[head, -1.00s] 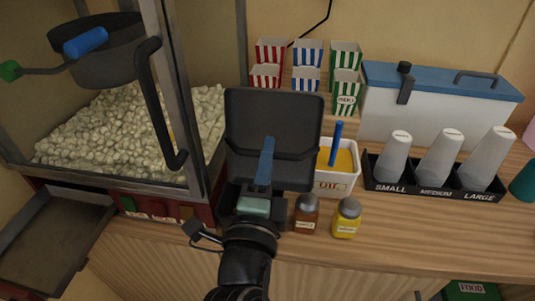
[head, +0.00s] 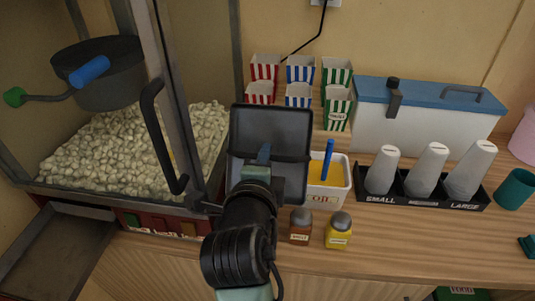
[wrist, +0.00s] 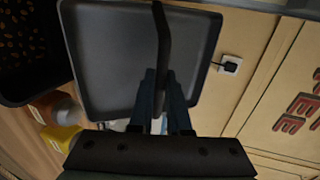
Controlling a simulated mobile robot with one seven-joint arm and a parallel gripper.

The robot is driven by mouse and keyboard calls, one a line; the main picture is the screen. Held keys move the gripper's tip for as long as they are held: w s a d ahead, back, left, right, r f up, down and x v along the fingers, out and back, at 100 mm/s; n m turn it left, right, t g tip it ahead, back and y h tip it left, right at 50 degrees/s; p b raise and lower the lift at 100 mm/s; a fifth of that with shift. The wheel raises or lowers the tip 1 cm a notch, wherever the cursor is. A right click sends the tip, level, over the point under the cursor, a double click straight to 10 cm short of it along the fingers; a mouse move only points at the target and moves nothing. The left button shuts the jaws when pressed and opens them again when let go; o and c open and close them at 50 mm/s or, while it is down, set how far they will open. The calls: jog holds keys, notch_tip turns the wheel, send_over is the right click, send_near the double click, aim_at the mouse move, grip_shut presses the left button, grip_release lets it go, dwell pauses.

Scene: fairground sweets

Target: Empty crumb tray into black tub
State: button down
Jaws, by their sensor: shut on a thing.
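The crumb tray (head: 270,125) is a dark, shallow, square tray, tipped up steeply above the counter in the head view. Its inside faces the wrist camera (wrist: 115,60) and looks bare. My gripper (head: 264,153) is shut on the tray's dark bar-like handle (wrist: 161,40), between its blue fingers in the wrist view (wrist: 165,98). A black container with brown specks inside, which looks like the black tub (wrist: 35,98), shows at the wrist view's left edge, beside the tray. I cannot pick the tub out in the head view, where the tray and my arm cover that area.
The popcorn machine (head: 182,100) stands left, with an open dark shelf (head: 60,250) below. Close right are the oil tub (head: 330,198), a brown bottle (head: 300,228) and a yellow bottle (head: 338,234). Striped boxes (head: 300,70) and a cup rack (head: 424,200) stand behind and right.

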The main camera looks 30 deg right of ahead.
jog(key=s+a+r+g+y+p, duration=0.3)
jog(key=s+p, duration=0.4)
jog(key=p, duration=0.8)
jog(key=s+a+r+g+y+p, duration=0.3)
jog(key=s+a+g+p, duration=0.3)
jog(key=p, duration=0.9)
jog(key=shift+s+a, duration=0.75)
jog(key=shift+s, duration=0.5)
